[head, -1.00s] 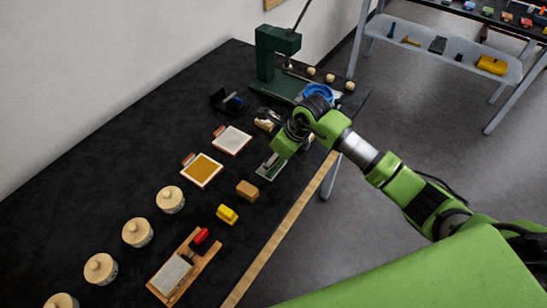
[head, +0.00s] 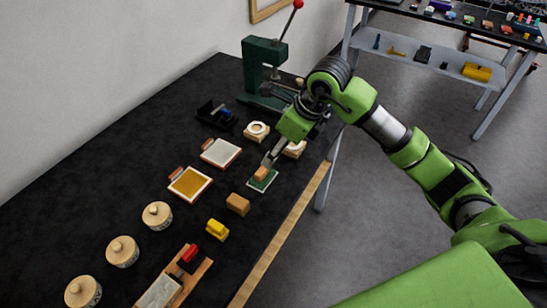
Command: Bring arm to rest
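My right arm, green with grey joints, comes in from the right over the black workbench (head: 120,190). My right gripper (head: 268,162) points down over the bench near its right edge. Its fingertips are close to a small tan piece (head: 261,174) on a green plate (head: 263,183). I cannot tell whether they touch it, or how far apart the fingers are. The arm's wrist hides part of the green press behind it. My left gripper is not in view.
A green press (head: 258,60) with a red-knobbed lever stands at the back. Two framed trays (head: 221,152), several lidded pots (head: 122,251), a tan block (head: 238,204), a yellow block (head: 217,229) and a wooden board (head: 180,285) occupy the bench. A shelf (head: 425,65) stands back right.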

